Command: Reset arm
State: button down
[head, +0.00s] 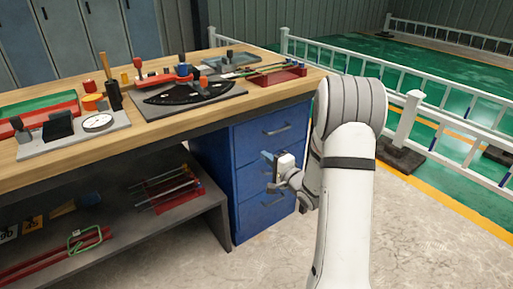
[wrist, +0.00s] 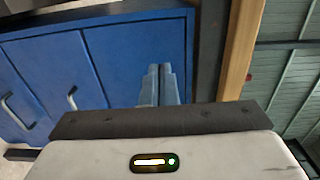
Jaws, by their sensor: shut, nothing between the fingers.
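My gripper (head: 268,170) is in front of the blue drawer cabinet (head: 246,136) under the workbench in the head view. In the wrist view the fingers of my gripper (wrist: 158,72) are together, with nothing between them. The blue cabinet (wrist: 120,50) lies beyond them, turned on its side in that view, with drawer handles at the left. My white arm reaches from the bottom of the head view and bends toward the cabinet. I cannot tell the exact gap between the fingertips and the cabinet.
The wooden workbench (head: 180,117) carries a black curved fixture (head: 185,92), a round dial (head: 98,122) and red trays. A lower shelf (head: 125,218) holds rods. A white railing (head: 440,98) stands at the right. The concrete floor (head: 420,240) right of my arm is clear.

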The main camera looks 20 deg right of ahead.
jog(key=s+r+n+g+h+p, duration=0.35)
jog(key=r+p, duration=0.35)
jog(key=r, duration=0.3)
jog(key=s+r+n+g+h+p, duration=0.3)
jog(key=s+r+h+p, duration=0.15)
jog(key=r+p, duration=0.4)
jog(key=s+a+r+n+g+p, duration=0.2)
jog(key=s+r+p, duration=0.1)
jog(key=s, duration=0.5)
jog(key=s+a+r+n+g+y+p, duration=0.1)
jog(key=s+a+r+n+g+p, duration=0.2)
jog(key=s+r, duration=0.3)
jog(key=s+a+r+n+g+p, duration=0.2)
jog(key=s+a+r+g+p, duration=0.1)
jog(key=s, duration=0.8)
notch_tip(320, 180, up, 2)
jog(key=shift+a+r+y+p, duration=0.1)
jog(key=shift+a+y+p, duration=0.1)
jog(key=shift+y+p, duration=0.25)
jog(key=shift+n, duration=0.25)
